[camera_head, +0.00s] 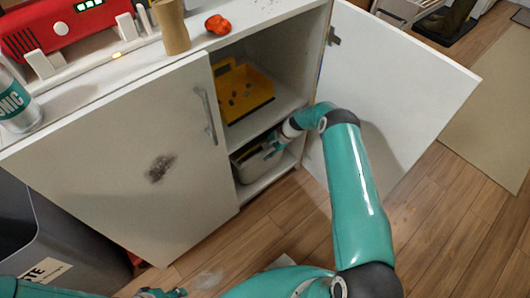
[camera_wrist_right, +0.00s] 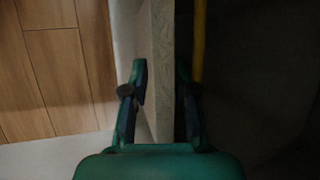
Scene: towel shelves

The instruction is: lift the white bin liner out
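A pale grey bin (camera_head: 248,168) with a dark inside sits on the lower shelf of the open cabinet; I cannot tell whether it is the white bin liner. My right gripper (camera_head: 275,147) is at its upper right, inside the cabinet. In the right wrist view the gripper's two fingers (camera_wrist_right: 162,85) are apart, one on each side of a thin, pale, speckled wall or edge (camera_wrist_right: 162,50). I cannot tell what that edge belongs to or whether the fingers touch it. A small part of my left gripper (camera_head: 162,293) shows at the bottom edge; its fingers are unclear.
A yellow caddy (camera_head: 258,85) stands on the upper shelf. The right door (camera_head: 400,65) is open; the left door (camera_head: 110,165) is shut. A dark grey waste bin (camera_head: 75,235) stands at lower left. Wooden floor (camera_head: 440,240) is free at lower right.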

